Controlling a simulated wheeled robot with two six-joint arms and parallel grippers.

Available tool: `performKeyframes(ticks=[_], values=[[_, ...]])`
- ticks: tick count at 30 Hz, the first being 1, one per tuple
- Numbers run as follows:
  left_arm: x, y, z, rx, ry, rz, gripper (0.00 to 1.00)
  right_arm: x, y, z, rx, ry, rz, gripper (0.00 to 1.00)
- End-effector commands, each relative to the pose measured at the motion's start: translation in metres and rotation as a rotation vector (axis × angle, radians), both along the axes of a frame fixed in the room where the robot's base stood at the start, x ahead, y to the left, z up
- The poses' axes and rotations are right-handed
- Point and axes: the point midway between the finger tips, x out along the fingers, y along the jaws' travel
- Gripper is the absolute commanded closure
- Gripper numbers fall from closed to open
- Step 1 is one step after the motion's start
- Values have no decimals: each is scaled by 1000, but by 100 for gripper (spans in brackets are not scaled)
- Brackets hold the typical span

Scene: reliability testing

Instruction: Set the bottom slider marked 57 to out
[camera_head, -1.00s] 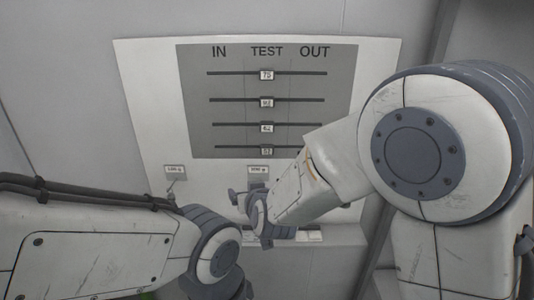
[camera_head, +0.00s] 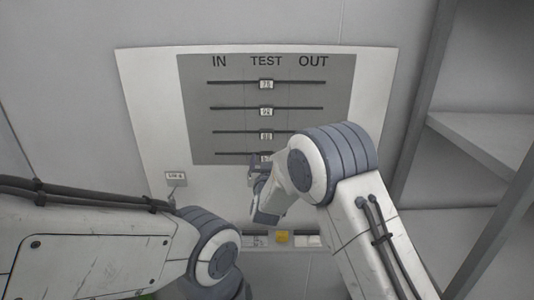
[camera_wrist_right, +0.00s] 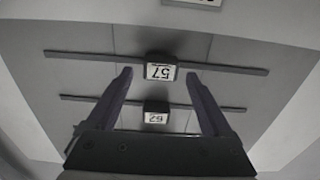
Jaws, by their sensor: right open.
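The bottom slider marked 57 (camera_wrist_right: 161,69) sits at the middle of its track, under TEST. It shows upside down in the right wrist view, between the fingers. In the head view, the bottom slider (camera_head: 265,155) is partly hidden by my right gripper. My right gripper (camera_wrist_right: 159,76) is open, one finger to each side of the slider. I cannot tell if either finger touches it. In the head view, my right gripper (camera_head: 257,162) is at the lower edge of the grey panel (camera_head: 202,130).
Several other sliders, such as the top one (camera_head: 266,84), sit above at the middle of their tracks. A ledge with a yellow item (camera_head: 282,238) lies below. Shelving (camera_head: 480,135) stands at right.

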Motion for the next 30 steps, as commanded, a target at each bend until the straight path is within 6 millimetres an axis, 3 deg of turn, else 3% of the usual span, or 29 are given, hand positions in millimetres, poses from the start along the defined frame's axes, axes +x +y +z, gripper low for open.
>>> performKeyframes(ticks=[6,14,18,21,30], values=[[0,0,6,0,0,1,100,15,0,0,0,0,1,15],[0,0,6,0,0,0,100,15,0,-1,0,1,1,15],[0,0,6,0,0,0,100,15,0,0,0,1,1,69],[0,0,6,0,0,0,100,15,0,0,0,1,1,100],[0,0,-2,0,0,0,100,15,6,-3,2,0,19,100]])
